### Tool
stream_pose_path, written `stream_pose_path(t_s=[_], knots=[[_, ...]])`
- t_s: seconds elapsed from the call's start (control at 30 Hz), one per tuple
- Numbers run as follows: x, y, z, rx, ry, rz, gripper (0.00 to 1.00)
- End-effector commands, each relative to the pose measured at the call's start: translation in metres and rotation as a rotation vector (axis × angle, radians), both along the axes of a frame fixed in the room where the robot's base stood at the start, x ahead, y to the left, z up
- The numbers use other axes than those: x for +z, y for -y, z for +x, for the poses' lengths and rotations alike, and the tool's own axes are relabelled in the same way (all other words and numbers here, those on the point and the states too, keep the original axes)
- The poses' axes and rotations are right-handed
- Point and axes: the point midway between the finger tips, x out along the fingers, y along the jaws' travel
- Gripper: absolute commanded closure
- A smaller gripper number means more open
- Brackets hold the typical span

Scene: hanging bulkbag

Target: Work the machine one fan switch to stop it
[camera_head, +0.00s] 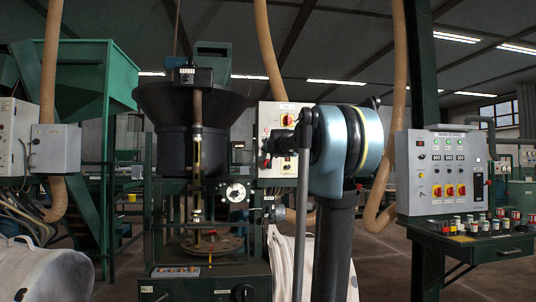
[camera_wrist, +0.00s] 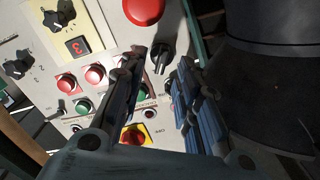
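In the wrist view my gripper (camera_wrist: 160,60) faces a light control panel (camera_wrist: 105,42). Its two dark fingers are apart. A black rotary switch (camera_wrist: 162,50) shows between the fingertips, its handle pointing down the picture. I cannot tell whether either finger touches it. I cannot read a label naming the fan switch. In the head view the panel (camera_head: 275,115) stands behind my arm, which hides part of it. My gripper (camera_head: 268,148) is small and dark there, at the panel's face.
A big red button (camera_wrist: 143,10) is just above the fingertips. Red buttons (camera_wrist: 95,74), a red-and-yellow switch (camera_wrist: 133,134) and black knobs (camera_wrist: 53,20) are close by. A dark round vessel (camera_wrist: 270,90) stands at right. Another control cabinet (camera_head: 440,165) stands at right in the head view.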

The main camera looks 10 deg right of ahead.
Motion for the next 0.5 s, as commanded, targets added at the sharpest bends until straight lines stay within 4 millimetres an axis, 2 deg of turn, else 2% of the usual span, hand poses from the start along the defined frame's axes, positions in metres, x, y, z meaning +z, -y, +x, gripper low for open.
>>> stream_pose_path(t_s=[0.2,0.5], knots=[[0.0,0.0,0.025,0.0,0.0,0.001,0.7],[0.0,0.0,0.036,0.0,0.0,0.001,0.7]])
